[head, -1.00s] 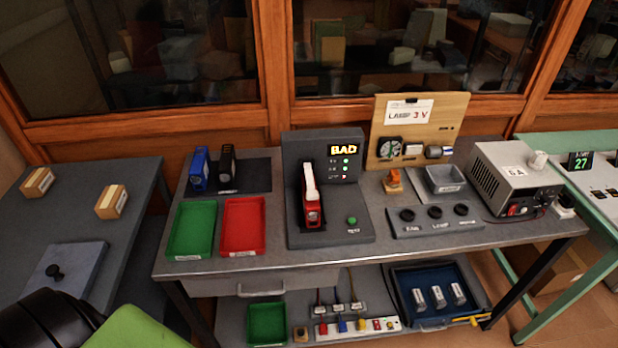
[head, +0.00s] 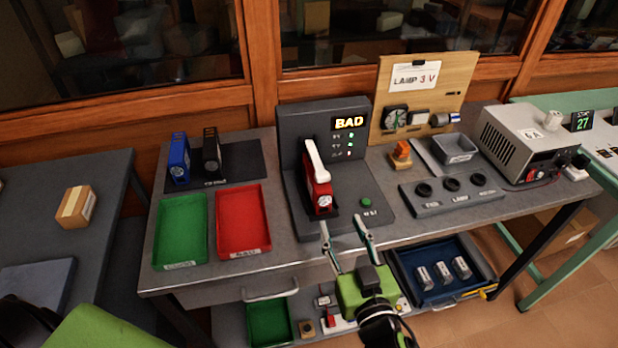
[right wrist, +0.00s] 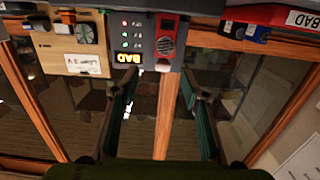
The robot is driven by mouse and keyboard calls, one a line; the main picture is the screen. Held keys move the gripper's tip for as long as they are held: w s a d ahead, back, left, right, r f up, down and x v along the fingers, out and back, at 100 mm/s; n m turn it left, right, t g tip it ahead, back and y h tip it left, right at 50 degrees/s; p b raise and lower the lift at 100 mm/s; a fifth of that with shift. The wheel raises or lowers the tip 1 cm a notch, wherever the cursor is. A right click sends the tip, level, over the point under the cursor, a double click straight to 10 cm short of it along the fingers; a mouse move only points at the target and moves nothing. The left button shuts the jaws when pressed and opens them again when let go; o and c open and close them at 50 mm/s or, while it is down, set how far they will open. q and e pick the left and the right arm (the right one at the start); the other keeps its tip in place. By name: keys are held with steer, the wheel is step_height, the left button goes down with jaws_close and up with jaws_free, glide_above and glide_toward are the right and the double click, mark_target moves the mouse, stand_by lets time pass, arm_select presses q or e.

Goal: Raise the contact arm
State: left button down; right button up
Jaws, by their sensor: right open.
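The tester (head: 310,124) is a dark grey stand on the bench, with a lit BAD sign (head: 349,123) and small green lights. Its white contact arm (head: 316,160) lies tilted over a red device (head: 322,198) seated in the tester. My right gripper (head: 343,230) is open and empty, in front of the tester's base, apart from the arm. In the right wrist view, which is upside down, the red device (right wrist: 167,36) and BAD sign (right wrist: 127,58) show beyond the open fingers (right wrist: 160,82). My left gripper's fingers are not in view.
Green tray (head: 181,228) and red tray (head: 243,218) sit left of the tester, with blue and black devices behind. A green button (head: 366,202) is on the tester's base. A wooden LAMP board (head: 420,88), socket block (head: 455,194) and power supply (head: 520,140) stand right.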

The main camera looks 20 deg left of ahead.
mark_target(324, 181)
arm_select(q)
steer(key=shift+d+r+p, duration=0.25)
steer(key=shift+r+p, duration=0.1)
steer(key=shift+p, duration=0.1)
arm_select(e)
steer(key=shift+y, duration=0.3)
steer(key=r+x, duration=0.1)
steer(key=x, duration=0.3)
steer(key=r+x, duration=0.1)
steer(key=x, duration=0.4)
steer(key=r+x, duration=0.1)
steer(key=x, duration=0.3)
steer(key=shift+w+a+f, duration=0.1)
steer(key=shift+w+a, duration=0.05)
steer(key=shift+a, duration=0.35)
steer(key=shift+c, duration=0.4)
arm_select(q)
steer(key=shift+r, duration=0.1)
arm_select(e)
jaws_close()
